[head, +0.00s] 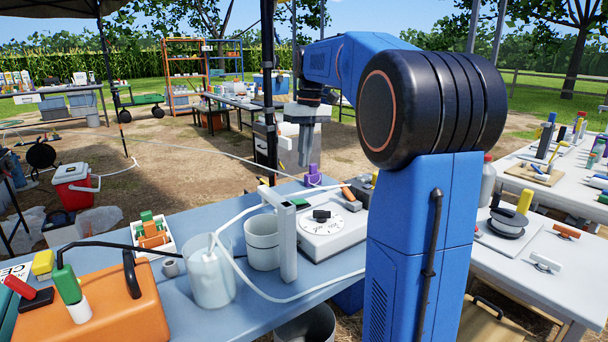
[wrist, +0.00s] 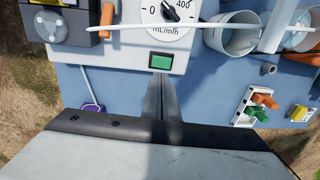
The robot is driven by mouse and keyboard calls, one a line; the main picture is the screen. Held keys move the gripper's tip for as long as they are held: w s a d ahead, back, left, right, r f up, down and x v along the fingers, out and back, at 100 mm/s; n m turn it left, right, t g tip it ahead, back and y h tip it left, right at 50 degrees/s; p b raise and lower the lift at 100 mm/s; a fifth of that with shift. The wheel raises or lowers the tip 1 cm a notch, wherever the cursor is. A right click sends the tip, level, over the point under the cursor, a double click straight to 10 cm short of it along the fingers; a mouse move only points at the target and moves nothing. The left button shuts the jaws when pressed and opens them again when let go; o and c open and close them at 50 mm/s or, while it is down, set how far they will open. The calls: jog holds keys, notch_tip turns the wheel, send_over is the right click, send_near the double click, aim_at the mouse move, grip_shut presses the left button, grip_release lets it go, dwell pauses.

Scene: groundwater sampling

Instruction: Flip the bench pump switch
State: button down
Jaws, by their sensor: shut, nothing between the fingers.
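The bench pump (head: 336,236) is a white box with a round dial and black knob on the blue bench. My gripper (head: 304,163) is shut and empty, pointing down above the bench beyond the pump. In the wrist view the fingertips (wrist: 160,77) appear just below the switch. I cannot tell whether they touch it.
A white tube (head: 250,280) loops around the pump to a clear beaker (head: 211,277). A white post (head: 287,240) and a grey-white cup (head: 262,243) stand left of the pump. A purple item (head: 312,175) is near the far edge. A small rack (wrist: 258,105) holds orange and green pieces.

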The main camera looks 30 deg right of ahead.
aim_at(296, 201)
jog(key=shift+d+r, duration=0.15)
jog(key=shift+r, duration=1.5)
jog(key=shift+w+r+y, duration=0.1)
jog(key=shift+w+y, duration=0.1)
jog(key=shift+y, duration=0.3)
jog(key=f, duration=0.4)
jog(key=a+f, duration=0.1)
jog(key=f, duration=0.4)
jog(key=a+f, duration=0.1)
jog(key=f, duration=0.3)
jog(key=shift+a+f, duration=0.25)
jog(key=shift+f, duration=0.15)
